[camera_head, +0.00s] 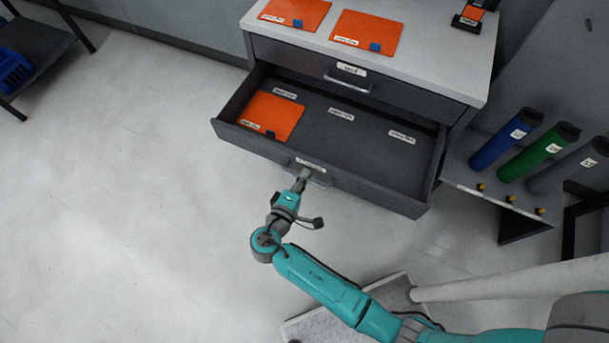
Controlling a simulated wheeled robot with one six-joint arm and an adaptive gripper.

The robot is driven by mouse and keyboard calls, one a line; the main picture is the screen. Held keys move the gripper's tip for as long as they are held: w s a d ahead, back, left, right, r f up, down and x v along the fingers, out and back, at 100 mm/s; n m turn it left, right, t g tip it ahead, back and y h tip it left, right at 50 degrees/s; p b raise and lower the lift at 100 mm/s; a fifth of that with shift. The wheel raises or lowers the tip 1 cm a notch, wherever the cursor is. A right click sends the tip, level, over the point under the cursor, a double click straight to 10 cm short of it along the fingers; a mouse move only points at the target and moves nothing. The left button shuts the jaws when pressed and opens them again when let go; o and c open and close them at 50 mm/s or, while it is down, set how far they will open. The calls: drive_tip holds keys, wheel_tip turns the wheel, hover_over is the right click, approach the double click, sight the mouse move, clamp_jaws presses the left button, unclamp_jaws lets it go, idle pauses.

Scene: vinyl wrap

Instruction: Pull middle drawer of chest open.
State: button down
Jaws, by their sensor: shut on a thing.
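The chest (471,83) is grey with a pale top and stands at the upper middle of the head view. Its middle drawer (387,190) is pulled well out, and its inside shows. An orange sheet (272,115) lies in the left part of the drawer, with small labels on the drawer floor. My gripper (303,177) is at the drawer's front, shut on the handle (320,182) below a small label. The gripper partly hides the handle, and its fingertips are small in this view.
The top drawer (355,80) is shut. Two orange sheets (367,34) lie on the chest top. Blue, green and grey rolls (533,155) stand on a rack to the right. A dark shelf with a blue crate (13,70) is at far left. The floor (130,200) at left is clear.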

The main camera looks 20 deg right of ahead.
drive_tip(key=c, duration=1.2)
unclamp_jaws()
drive_tip(key=v, duration=1.2)
drive_tip(key=shift+d+f, duration=0.1)
